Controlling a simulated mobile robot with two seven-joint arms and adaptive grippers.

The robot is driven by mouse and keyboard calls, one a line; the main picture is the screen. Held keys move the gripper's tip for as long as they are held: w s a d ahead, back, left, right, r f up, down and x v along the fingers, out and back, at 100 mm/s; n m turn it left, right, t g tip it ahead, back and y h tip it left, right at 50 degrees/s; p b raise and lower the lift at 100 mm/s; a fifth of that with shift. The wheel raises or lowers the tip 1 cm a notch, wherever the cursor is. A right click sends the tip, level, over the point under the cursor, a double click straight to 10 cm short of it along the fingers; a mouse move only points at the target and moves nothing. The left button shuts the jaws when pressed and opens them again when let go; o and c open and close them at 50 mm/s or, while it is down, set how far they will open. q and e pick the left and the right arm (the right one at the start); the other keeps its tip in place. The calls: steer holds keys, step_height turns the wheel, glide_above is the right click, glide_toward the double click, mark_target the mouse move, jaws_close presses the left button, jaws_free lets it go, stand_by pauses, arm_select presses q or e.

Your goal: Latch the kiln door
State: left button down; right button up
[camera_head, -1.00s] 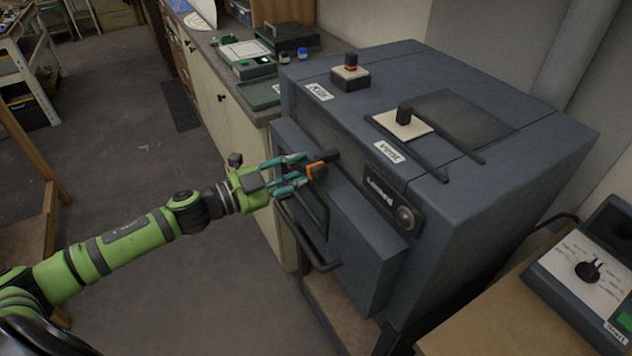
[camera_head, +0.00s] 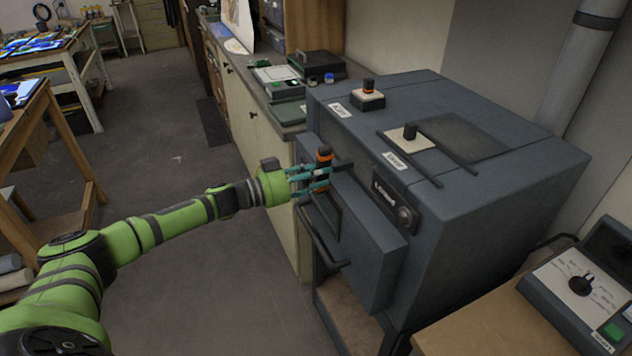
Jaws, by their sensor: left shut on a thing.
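The kiln (camera_head: 480,215) is a dark blue-grey box standing at the right. Its door (camera_head: 372,245) is the thick front panel, with a dark bar handle (camera_head: 318,238) low on it. The door lies against the kiln front; I cannot tell whether a thin gap remains. A latch lever with an orange part (camera_head: 323,155) is at the door's upper left, beside a dark bar (camera_head: 343,166). My left gripper (camera_head: 318,180), with teal fingers, is shut on the latch lever, and its fingers partly hide it. My right gripper is out of view.
On the kiln top are a knob with an orange band (camera_head: 368,92) and a vent slider plate (camera_head: 408,138). A control box (camera_head: 582,290) sits on a wooden table at the lower right. A counter stands behind the kiln; the floor at left is open.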

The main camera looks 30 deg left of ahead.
arm_select(q)
steer(key=shift+r+n+p, duration=0.2)
steer(key=shift+n+p, duration=0.45)
steer(key=shift+n, duration=0.55)
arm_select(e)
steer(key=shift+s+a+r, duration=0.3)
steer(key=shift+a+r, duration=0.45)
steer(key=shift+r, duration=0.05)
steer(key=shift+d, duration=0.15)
arm_select(q)
steer(key=c, duration=0.8)
jaws_free()
steer(key=shift+c, duration=0.2)
steer(key=shift+f, duration=0.1)
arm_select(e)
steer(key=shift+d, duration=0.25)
arm_select(q)
steer(key=v, duration=1.2)
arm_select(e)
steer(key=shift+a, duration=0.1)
